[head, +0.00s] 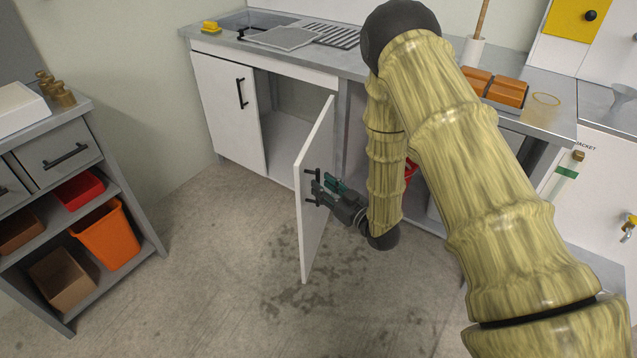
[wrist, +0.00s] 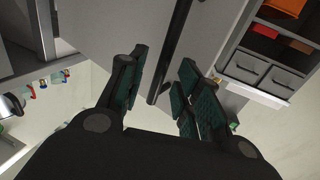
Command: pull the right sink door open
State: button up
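The right sink door (head: 314,150) is a white panel swung well out from the sink cabinet, with the interior (head: 290,125) showing. Its black bar handle (head: 318,174) is on the face toward my arm. My gripper (head: 326,190) is at this handle. In the wrist view, the dark handle bar (wrist: 172,45) runs between the green-padded fingers of my gripper (wrist: 163,72). The fingers are spread, with gaps beside the bar; I see no firm grip on it. The left sink door (head: 228,108) is shut.
A grey shelf unit (head: 145,222) with an orange bin (head: 106,236) stands at the left. Floor (head: 215,270) between it and the open door is clear. The counter (head: 345,66) runs above the cabinet; a white cabinet (head: 595,175) stands at the right.

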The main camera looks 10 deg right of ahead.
jog(key=v, duration=0.9)
jog(key=s+d+f+m+g+h, duration=0.25)
jog(key=s+f+g+h, duration=0.2)
jog(key=s+f, duration=0.7)
jog(key=s+d+f+m+g+h, duration=0.1)
jog(key=s+f+m+g+h, duration=0.4)
jog(key=s+f, duration=0.7)
jog(key=s+g, duration=0.6)
jog(key=s, duration=0.9)
notch_tip(320, 180, up, 13)
jog(key=p, duration=1.3)
jog(key=shift+s+r+n, duration=0.2)
jog(key=shift+r+n, duration=0.05)
jog(key=shift+n, duration=0.2)
jog(key=shift+d, duration=0.15)
